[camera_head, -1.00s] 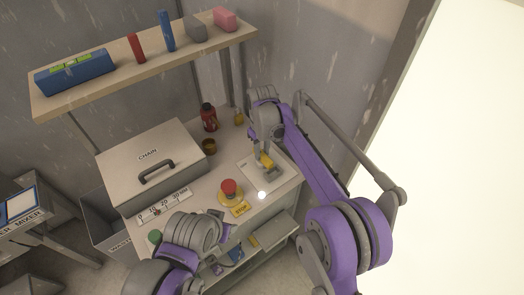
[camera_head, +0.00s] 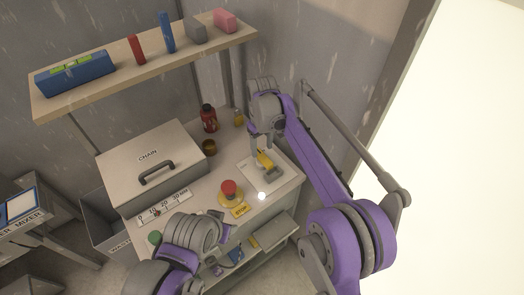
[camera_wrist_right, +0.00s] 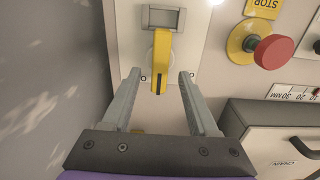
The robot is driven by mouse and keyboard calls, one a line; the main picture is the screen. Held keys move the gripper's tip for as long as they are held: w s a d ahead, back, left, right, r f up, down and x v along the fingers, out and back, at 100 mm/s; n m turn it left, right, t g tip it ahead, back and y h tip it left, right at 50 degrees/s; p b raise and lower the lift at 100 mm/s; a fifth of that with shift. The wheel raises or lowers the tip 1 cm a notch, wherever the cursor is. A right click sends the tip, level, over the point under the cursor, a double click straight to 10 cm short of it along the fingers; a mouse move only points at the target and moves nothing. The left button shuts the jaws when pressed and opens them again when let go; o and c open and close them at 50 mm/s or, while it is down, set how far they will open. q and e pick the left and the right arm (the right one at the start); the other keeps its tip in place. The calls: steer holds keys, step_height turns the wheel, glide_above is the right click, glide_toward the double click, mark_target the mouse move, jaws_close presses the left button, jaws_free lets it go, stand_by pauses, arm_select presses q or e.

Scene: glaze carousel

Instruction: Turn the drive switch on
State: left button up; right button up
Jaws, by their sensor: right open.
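The drive switch is a yellow lever (camera_head: 264,160) with a grey block (camera_head: 273,175) at its front end, on a pale plate (camera_head: 285,172) at the right of the bench. In the right wrist view the yellow lever (camera_wrist_right: 161,62) points toward my right gripper (camera_wrist_right: 159,74), and the grey block (camera_wrist_right: 163,18) is at the top. The right gripper is open, with a finger on each side of the lever's near end and gaps on both sides. In the head view the right gripper (camera_head: 262,138) is just behind the lever. My left gripper's fingers do not show.
A red stop button (camera_head: 229,188) on a yellow base is left of the plate. A grey chain box (camera_head: 150,165), a red bottle (camera_head: 209,118) and a brown jar (camera_head: 209,147) stand on the bench. A shelf (camera_head: 150,75) hangs above at the back.

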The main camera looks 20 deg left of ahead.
mark_target(262, 154)
step_height(262, 154, up, 8)
steer(key=shift+p, duration=0.3)
steer(key=shift+f, duration=0.1)
